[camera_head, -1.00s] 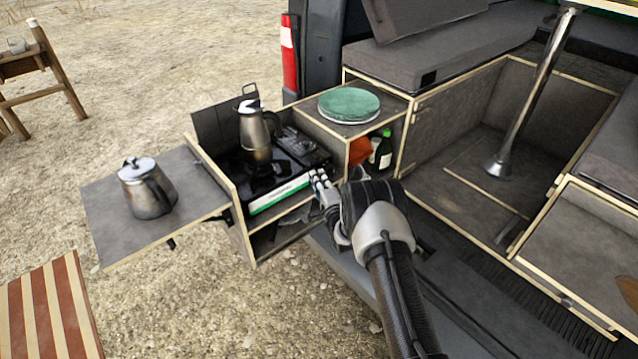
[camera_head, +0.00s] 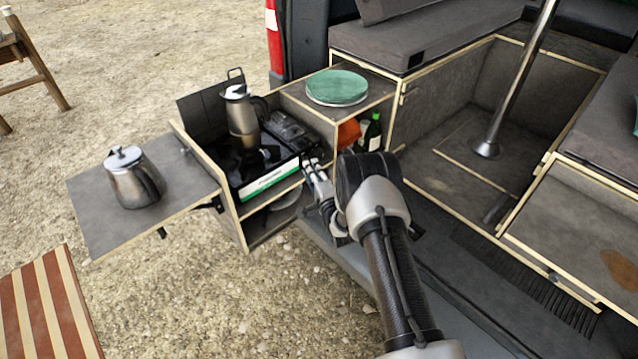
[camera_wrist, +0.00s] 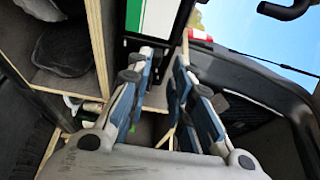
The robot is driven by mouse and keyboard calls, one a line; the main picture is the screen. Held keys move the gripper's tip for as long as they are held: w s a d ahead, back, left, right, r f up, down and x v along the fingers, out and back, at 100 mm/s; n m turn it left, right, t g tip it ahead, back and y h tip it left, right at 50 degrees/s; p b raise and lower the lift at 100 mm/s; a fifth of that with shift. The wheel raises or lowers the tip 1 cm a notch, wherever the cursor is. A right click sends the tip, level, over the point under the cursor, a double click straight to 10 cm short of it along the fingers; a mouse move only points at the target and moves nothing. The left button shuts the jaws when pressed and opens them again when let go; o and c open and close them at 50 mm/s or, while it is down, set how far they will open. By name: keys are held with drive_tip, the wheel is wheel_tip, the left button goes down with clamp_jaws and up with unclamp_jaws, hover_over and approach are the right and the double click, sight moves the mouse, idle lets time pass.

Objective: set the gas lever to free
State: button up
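The gas stove (camera_head: 268,182) is black with a white and green front panel and sits in the pull-out kitchen box. In the wrist view its white and green panel (camera_wrist: 157,16) is at the top, turned on its side. I cannot make out the gas lever; the stove's right front end is partly covered by my gripper. My gripper (camera_head: 313,172) is just in front of that right end. In the wrist view my gripper (camera_wrist: 166,62) has its two fingers apart, with a narrow gap and nothing seen between them. I cannot tell whether a finger touches the stove.
A moka-style pot (camera_head: 240,115) stands on the stove. A metal kettle (camera_head: 132,180) stands on the left side shelf (camera_head: 95,215). A green plate stack (camera_head: 337,87) lies on the cabinet top at right. A dark bottle (camera_head: 372,135) stands in the compartment below.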

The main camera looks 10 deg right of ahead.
drive_tip(key=s+d, duration=0.1)
drive_tip(key=s, duration=0.6)
drive_tip(key=shift+s, duration=0.35)
drive_tip(key=s+d+r+n+g+h, duration=0.1)
drive_tip(key=s+r+n+g, duration=0.25)
drive_tip(key=r, duration=0.75)
drive_tip(key=s+r+n+g+h, duration=0.2)
drive_tip(key=r+n+g, duration=0.15)
drive_tip(key=r, duration=0.85)
drive_tip(key=s+r+n+g, duration=0.1)
drive_tip(key=s+n+g, duration=0.1)
drive_tip(key=s, duration=1)
drive_tip(key=s+a+r+n+g, duration=0.1)
drive_tip(key=s+n, duration=0.3)
drive_tip(key=s, duration=0.9)
drive_tip(key=s+a+r+n+g, duration=0.1)
drive_tip(key=s+r+n+g, duration=0.2)
drive_tip(key=s, duration=0.9)
drive_tip(key=shift+s+a, duration=0.15)
